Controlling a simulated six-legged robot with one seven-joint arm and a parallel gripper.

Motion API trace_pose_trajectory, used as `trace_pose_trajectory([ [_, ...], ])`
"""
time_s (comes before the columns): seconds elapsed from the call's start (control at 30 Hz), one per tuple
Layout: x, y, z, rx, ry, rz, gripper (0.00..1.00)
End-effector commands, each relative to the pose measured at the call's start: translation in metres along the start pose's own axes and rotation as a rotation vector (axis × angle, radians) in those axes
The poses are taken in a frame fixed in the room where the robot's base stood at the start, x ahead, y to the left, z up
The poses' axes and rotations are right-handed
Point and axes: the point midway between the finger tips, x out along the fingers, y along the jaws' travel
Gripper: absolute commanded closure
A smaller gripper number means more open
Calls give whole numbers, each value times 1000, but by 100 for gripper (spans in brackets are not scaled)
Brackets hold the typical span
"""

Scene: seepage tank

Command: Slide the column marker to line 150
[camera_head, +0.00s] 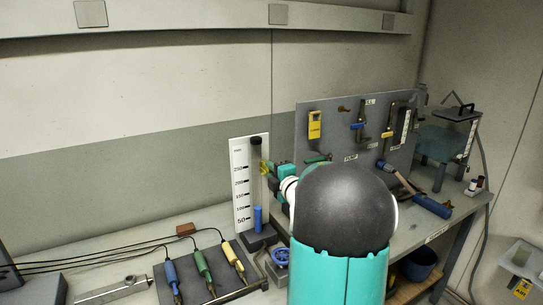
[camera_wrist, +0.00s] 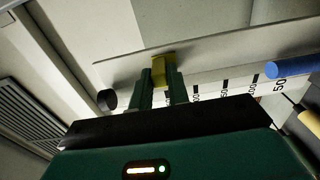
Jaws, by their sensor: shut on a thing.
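The white scale board (camera_head: 238,150) stands upright on the bench, marked in mm from 50 at the bottom to 250 near the top. A clear column with blue liquid (camera_head: 258,217) low inside and a dark top (camera_head: 256,141) stands on it. The yellow column marker (camera_head: 263,167) is at about the height of the 250 label, well above the 150 line. My gripper (camera_head: 270,168) reaches it from the right and is shut on it. In the wrist view the marker (camera_wrist: 163,66) sits between both fingers (camera_wrist: 160,82). My arm hides part of the bench.
Blue, green and yellow-handled probes (camera_head: 203,265) lie on a dark mat at the front left, with cables running left. A grey tool panel (camera_head: 345,120) stands behind my arm. A blue valve wheel (camera_head: 281,256) is near the column base.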

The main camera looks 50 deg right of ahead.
Motion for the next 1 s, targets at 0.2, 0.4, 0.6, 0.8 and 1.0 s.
trace_pose_trajectory([
  [0.2, -1, -55, 0, 3, 0, -6, 100],
  [0.4, -1, -82, 0, 1, -1, -4, 100],
  [0.6, -2, -89, 2, 1, -3, -3, 100],
  [0.8, -2, -88, 2, 1, -3, -3, 100],
  [1.0, -1, -88, 1, 1, -2, -3, 61],
])
